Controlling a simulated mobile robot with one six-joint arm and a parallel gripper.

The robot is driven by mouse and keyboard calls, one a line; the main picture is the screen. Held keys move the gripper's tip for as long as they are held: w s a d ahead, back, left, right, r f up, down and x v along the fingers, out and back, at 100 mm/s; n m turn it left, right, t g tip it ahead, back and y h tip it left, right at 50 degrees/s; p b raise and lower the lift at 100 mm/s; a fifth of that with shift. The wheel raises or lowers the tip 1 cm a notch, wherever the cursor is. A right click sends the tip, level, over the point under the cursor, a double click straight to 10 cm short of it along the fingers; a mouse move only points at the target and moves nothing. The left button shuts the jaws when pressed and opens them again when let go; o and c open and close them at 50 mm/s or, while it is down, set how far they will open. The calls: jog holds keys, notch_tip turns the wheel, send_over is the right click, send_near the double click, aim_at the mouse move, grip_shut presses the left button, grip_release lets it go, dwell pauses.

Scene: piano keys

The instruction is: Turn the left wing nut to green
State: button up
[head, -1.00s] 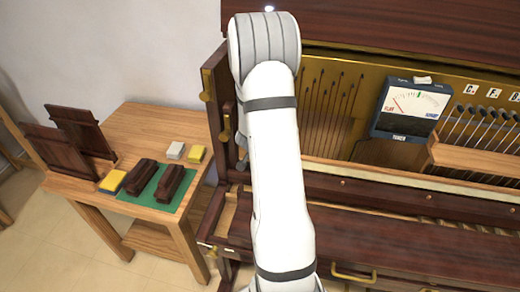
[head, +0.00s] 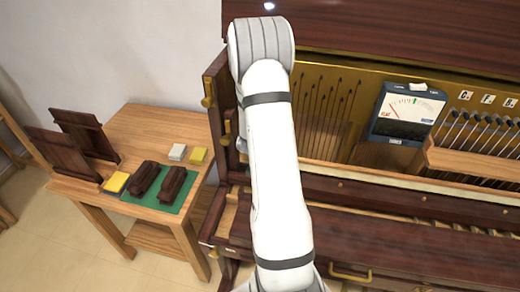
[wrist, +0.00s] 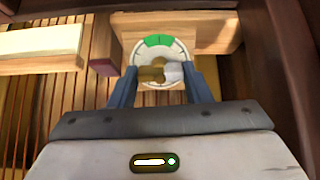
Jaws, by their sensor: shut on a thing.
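The left wing nut (wrist: 151,74) is brass-coloured and sits in the middle of a round white dial (wrist: 136,53) in the wrist view. The dial has a green sector (wrist: 158,41) at its top. The nut's wings lie roughly sideways, below the green sector. My gripper (wrist: 163,80) is shut on the wing nut, with one blue-grey finger at each side. The light patch at the nut's right is too small to make out. In the head view my arm hides the gripper, the nut and the dial.
The dial is on a wooden block (wrist: 208,36), with dark wood close at the right. A tuner meter (head: 408,114) stands right of my arm in the open piano (head: 385,183). A side table (head: 147,119) at the left holds dark blocks (head: 172,187) on a green mat (head: 160,208).

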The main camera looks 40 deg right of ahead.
jog(key=shift+r+p, duration=0.1)
jog(key=shift+p, duration=0.2)
jog(key=shift+r+n+p, duration=0.1)
jog(key=shift+n+p, duration=0.65)
jog(key=shift+n, duration=0.05)
jog(key=shift+f+n+p, duration=0.2)
jog(key=shift+n+p, duration=0.5)
jog(key=shift+n, duration=0.3)
jog(key=shift+r+n+p, duration=0.15)
jog(key=shift+n+p, duration=0.55)
jog(key=shift+p, duration=0.15)
jog(key=shift+n+p, duration=0.65)
jog(key=shift+n, duration=0.55)
